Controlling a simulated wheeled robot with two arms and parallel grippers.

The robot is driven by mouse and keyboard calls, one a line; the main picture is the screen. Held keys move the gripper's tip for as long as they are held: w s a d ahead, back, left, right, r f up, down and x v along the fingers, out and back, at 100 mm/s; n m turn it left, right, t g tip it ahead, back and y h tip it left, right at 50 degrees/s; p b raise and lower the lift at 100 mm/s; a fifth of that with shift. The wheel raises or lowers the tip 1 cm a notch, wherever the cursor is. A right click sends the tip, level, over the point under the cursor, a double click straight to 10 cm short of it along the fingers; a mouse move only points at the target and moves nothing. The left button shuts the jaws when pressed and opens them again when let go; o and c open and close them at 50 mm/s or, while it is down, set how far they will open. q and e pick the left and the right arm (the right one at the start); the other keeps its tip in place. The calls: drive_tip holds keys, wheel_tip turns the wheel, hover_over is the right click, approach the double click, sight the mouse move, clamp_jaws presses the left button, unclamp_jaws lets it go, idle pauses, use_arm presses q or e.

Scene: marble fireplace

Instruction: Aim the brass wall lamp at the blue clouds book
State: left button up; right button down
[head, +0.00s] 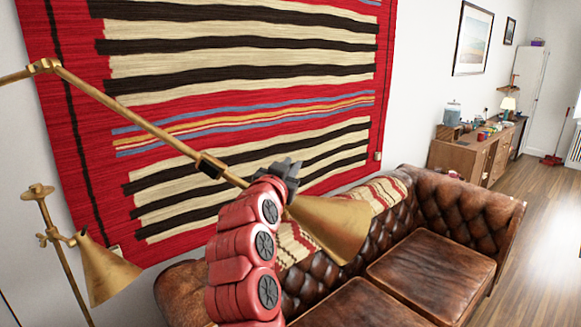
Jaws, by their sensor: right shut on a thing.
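The brass wall lamp (333,226) reaches in from the left on a long jointed arm. Its cone shade hangs over the sofa, with the wide mouth facing down and to the right. My right gripper (283,172), at the end of my red arm, is shut on the lamp near the narrow end of the shade. My gripper and arm hide part of that joint. I cannot make out the blue clouds book in this view. My left gripper is not in view.
A brown leather sofa (420,290) with a striped throw stands below the lamp. A striped red rug (90,150) hangs on the wall behind. Another brass lamp (105,272) stands at lower left. A cluttered wooden sideboard (459,158) is farther back; open floor lies at right.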

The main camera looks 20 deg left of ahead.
sight(322, 208)
drive_tip(key=m+b, duration=0.1)
drive_tip(key=b, duration=0.1)
drive_tip(key=d+f+m+b, duration=0.1)
drive_tip(key=b, duration=0.2)
drive_tip(key=d+m+b, duration=0.1)
drive_tip(key=b, duration=0.2)
drive_tip(key=shift+w+f+m+g, duration=0.25)
drive_tip(key=shift+f+m+g, duration=0.15)
drive_tip(key=shift+w+d+f+m+b, duration=0.1)
drive_tip(key=shift+d+f+m+b, duration=0.15)
drive_tip(key=shift+m+b, duration=0.25)
drive_tip(key=shift+w+d+f+m+b, duration=0.1)
drive_tip(key=shift+d+m+b, duration=0.2)
drive_tip(key=shift+m, duration=0.3)
drive_tip(key=shift+d+f+m+g+y+b, duration=0.25)
drive_tip(key=shift+m+b, duration=0.1)
drive_tip(key=shift+m, duration=0.25)
drive_tip(key=shift+d+f+m+g+y+b, duration=0.1)
drive_tip(key=shift+f+m+g+y+b, duration=0.2)
drive_tip(key=shift+m, duration=0.3)
drive_tip(key=c, duration=0.9)
unclamp_jaws()
drive_tip(key=shift+o, duration=0.2)
